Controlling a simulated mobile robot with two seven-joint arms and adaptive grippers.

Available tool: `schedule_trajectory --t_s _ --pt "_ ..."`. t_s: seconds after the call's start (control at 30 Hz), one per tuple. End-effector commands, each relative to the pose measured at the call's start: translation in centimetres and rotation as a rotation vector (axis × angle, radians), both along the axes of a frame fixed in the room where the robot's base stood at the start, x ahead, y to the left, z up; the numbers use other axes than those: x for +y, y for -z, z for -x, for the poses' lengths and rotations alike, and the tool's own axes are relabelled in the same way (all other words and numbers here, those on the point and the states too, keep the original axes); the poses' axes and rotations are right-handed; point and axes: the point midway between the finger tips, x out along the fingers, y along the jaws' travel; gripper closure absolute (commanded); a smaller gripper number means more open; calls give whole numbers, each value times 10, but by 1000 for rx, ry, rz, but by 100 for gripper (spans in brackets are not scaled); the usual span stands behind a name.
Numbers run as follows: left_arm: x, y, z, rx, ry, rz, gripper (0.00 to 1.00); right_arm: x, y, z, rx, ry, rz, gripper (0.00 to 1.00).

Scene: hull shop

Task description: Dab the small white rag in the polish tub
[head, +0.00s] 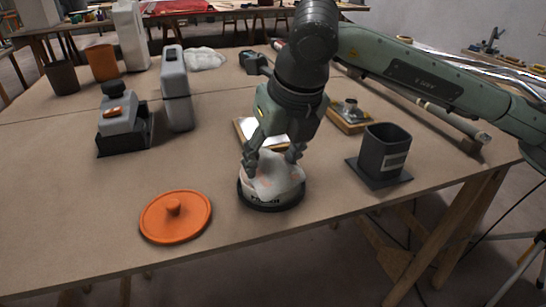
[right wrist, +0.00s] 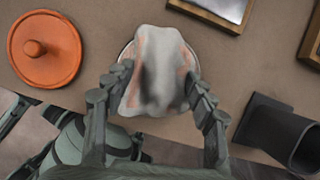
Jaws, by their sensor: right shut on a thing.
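My right gripper (head: 272,166) comes down over the polish tub (head: 268,206), a low round tub with a dark lower wall and partly hidden lettering. Its fingers are shut on the small white rag (head: 274,185), which also shows in the right wrist view (right wrist: 158,75). The rag is bunched, has pinkish-orange patches, and covers most of the tub's mouth. Its lower part is at the tub's opening; how deep it reaches is hidden. In the right wrist view, a finger is on each side of the rag.
An orange lid (head: 176,215) with a knob lies left of the tub. A dark square holder (head: 385,153) stands to the right near the table edge. Behind are a framed plate (head: 243,131), a grey upright container (head: 176,90) and a sander-like tool (head: 122,123). The front left table is clear.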

Motion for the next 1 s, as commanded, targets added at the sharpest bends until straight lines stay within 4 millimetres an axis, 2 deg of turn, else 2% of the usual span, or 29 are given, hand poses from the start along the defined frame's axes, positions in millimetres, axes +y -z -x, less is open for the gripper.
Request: schedule_trajectory --t_s 0.03,0.37,1.0 --pt "0 1 0 0 0 0 60 0 5 2 10 -2 6 67" --pt "0 0 0 0 0 0 60 0 3 2 10 -2 6 67" --pt "0 -17 0 0 0 0 60 0 -49 0 2 -1 1 67"
